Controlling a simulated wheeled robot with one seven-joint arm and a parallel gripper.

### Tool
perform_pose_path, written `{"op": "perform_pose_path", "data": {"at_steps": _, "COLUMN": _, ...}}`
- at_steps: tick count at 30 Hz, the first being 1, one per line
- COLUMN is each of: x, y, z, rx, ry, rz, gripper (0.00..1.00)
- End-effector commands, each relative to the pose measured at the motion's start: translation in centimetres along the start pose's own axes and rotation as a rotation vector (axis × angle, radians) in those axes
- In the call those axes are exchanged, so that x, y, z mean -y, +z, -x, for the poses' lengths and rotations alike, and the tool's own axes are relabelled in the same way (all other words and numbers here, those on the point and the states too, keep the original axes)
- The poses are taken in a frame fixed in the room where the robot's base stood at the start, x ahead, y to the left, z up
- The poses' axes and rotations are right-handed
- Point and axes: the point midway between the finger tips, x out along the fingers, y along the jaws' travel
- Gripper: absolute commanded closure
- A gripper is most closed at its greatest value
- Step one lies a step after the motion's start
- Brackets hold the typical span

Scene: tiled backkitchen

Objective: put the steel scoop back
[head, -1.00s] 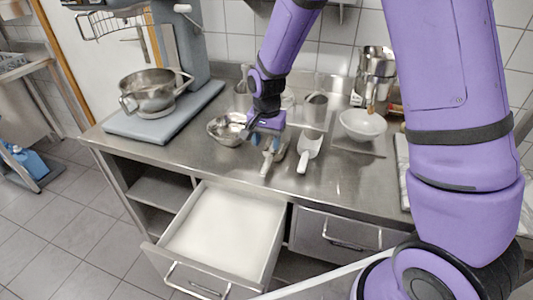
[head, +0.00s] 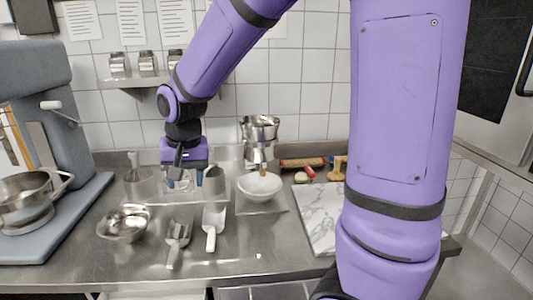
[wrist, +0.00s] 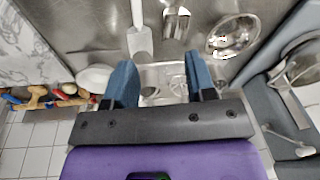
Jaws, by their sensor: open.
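A shiny steel scoop (head: 178,240) lies on the steel counter, handle toward the front edge. A paler, white-looking scoop (head: 213,226) lies just right of it. In the wrist view, the steel scoop (wrist: 177,22) and the pale scoop (wrist: 139,40) lie beyond my fingertips. My gripper (head: 185,184) is open and empty, pointing down behind both scoops. It hangs over a low holder (head: 160,200) with clear containers, which shows between my fingers in the wrist view (wrist: 161,75). My fingers partly hide the holder, and I cannot tell their exact height above it.
A metal bowl (head: 124,226) stands left of the scoops, with a mixer (head: 45,130) farther left. A white bowl (head: 260,187) stands right of the holder. A marble board (head: 320,215) lies farther right. The front strip of counter is mostly clear.

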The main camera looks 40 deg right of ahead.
Motion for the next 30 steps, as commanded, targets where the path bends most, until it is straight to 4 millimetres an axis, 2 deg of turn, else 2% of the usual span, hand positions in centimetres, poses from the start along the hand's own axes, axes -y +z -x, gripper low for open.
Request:
{"op": "perform_pose_path", "data": {"at_steps": 1, "x": -0.9, "y": 0.6, "z": 1.7, "rx": -0.023, "ry": -0.012, "rz": 0.021, "gripper": 0.49}}
{"op": "perform_pose_path", "data": {"at_steps": 6, "x": -3.7, "y": 3.1, "z": 6.1, "rx": -0.083, "ry": -0.035, "rz": 0.109, "gripper": 0.49}}
{"op": "perform_pose_path", "data": {"at_steps": 15, "x": -8.7, "y": 8.6, "z": 11.7, "rx": -0.198, "ry": -0.05, "rz": 0.265, "gripper": 0.49}}
{"op": "perform_pose_path", "data": {"at_steps": 21, "x": -11.3, "y": 12.3, "z": 13.6, "rx": -0.267, "ry": -0.043, "rz": 0.355, "gripper": 0.49}}
{"op": "perform_pose_path", "data": {"at_steps": 24, "x": -12.1, "y": 13.5, "z": 14.1, "rx": -0.289, "ry": -0.039, "rz": 0.386, "gripper": 0.49}}
{"op": "perform_pose_path", "data": {"at_steps": 30, "x": -12.7, "y": 14.5, "z": 14.3, "rx": -0.304, "ry": -0.033, "rz": 0.411, "gripper": 0.49}}
